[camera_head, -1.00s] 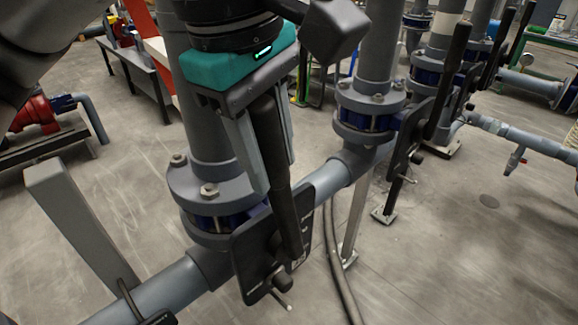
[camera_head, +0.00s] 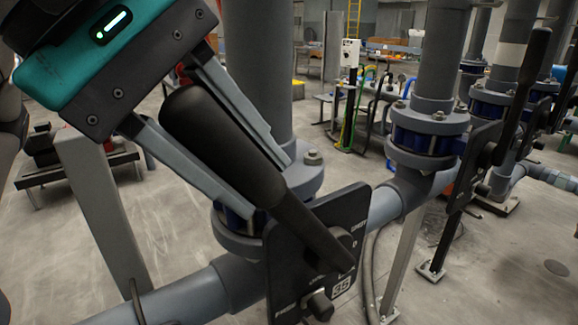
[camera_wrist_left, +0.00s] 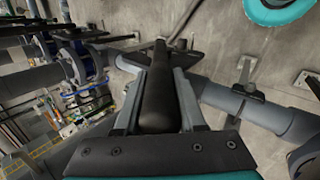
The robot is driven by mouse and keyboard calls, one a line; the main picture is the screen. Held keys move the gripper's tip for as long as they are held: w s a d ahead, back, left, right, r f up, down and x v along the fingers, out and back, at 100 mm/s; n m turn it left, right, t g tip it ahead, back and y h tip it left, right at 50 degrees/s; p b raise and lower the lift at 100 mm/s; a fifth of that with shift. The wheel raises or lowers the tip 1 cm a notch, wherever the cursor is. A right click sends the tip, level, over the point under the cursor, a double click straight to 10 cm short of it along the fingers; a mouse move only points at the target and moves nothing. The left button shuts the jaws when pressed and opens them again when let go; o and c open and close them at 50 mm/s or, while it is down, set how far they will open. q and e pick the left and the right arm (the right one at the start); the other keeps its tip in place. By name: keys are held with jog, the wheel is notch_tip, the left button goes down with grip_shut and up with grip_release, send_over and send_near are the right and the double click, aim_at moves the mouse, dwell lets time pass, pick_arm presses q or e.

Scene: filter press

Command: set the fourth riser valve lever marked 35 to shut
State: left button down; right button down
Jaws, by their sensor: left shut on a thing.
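The black valve lever (camera_head: 225,150) sits on a dark plate (camera_head: 350,215) with a "35" label (camera_head: 341,286). It leans up and to the left from its pivot at the plate's lower right. My left gripper (camera_head: 268,190) is shut on the lever's thick handle, with one grey finger along each side. The wrist view shows the same lever (camera_wrist_left: 158,95) lengthwise between the fingers (camera_wrist_left: 165,74). Other plate lettering is too small or partly covered to read surely. The blue valve body (camera_head: 232,217) is partly hidden behind finger and plate. My right gripper is not in view.
A grey riser pipe (camera_head: 257,70) rises close behind the lever. A second riser (camera_head: 438,55) with its own upright black lever (camera_head: 523,85) stands to the right, with more valves beyond. A grey post (camera_head: 100,205) stands at left. Open floor lies behind.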

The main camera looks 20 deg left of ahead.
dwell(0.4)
pick_arm(q)
jog(key=c, duration=0.5)
grip_release()
jog(key=p+v, duration=0.4)
jog(key=v, duration=1.1)
jog(key=shift+s+p, duration=0.2)
jog(key=shift+p, duration=0.2)
